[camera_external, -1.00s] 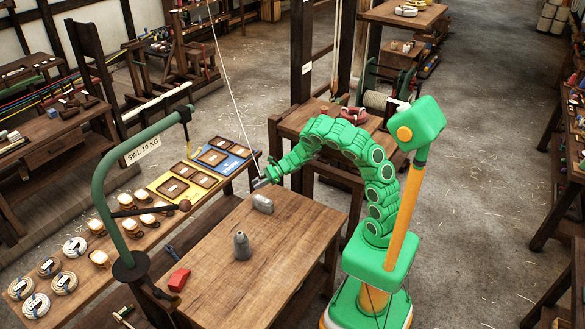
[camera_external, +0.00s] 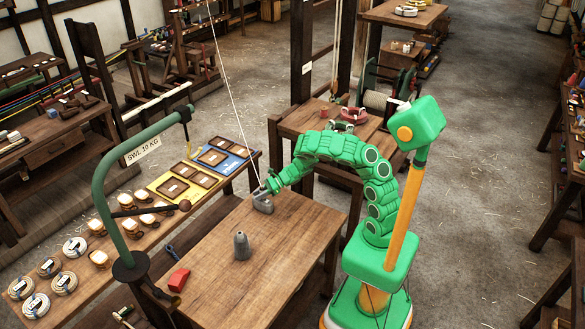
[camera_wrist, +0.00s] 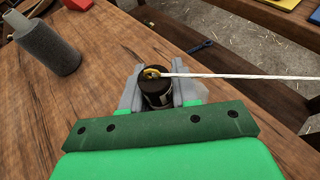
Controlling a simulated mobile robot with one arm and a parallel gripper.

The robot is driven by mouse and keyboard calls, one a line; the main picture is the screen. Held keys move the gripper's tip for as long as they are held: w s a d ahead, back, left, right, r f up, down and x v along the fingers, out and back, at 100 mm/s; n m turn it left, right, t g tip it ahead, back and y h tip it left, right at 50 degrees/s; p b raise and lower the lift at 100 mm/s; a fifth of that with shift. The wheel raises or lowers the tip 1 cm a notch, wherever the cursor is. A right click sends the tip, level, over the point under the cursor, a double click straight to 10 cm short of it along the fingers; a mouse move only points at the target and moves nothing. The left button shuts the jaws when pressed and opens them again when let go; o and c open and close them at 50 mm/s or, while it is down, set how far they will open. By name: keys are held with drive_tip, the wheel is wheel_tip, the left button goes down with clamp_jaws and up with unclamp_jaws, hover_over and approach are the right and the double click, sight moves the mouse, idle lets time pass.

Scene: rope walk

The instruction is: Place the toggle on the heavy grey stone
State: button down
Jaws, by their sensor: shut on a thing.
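My gripper (camera_external: 266,189) is shut on the toggle, a dark cylinder (camera_wrist: 156,94) with a yellow ring on its top in the wrist view. A white cord (camera_wrist: 240,76) runs from the ring; in the external view it rises steeply out of the top of the picture.
A green crane arm (camera_external: 97,180) marked SWL 10 KG curves over the left edge. The table's right half is clear. A bench with trays and rope coils (camera_external: 75,247) runs behind.

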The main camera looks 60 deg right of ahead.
drive_tip(key=shift+f, duration=0.1)
drive_tip(key=c, duration=0.8)
unclamp_jaws()
drive_tip(key=shift+c, duration=0.2)
drive_tip(key=v, duration=0.3)
drive_tip(key=shift+d+r, duration=0.1)
drive_tip(key=shift+r, duration=0.3)
wheel_tip(320, 180, up, 4)
drive_tip(key=shift+f, duration=0.1)
drive_tip(key=shift+r, duration=1.35)
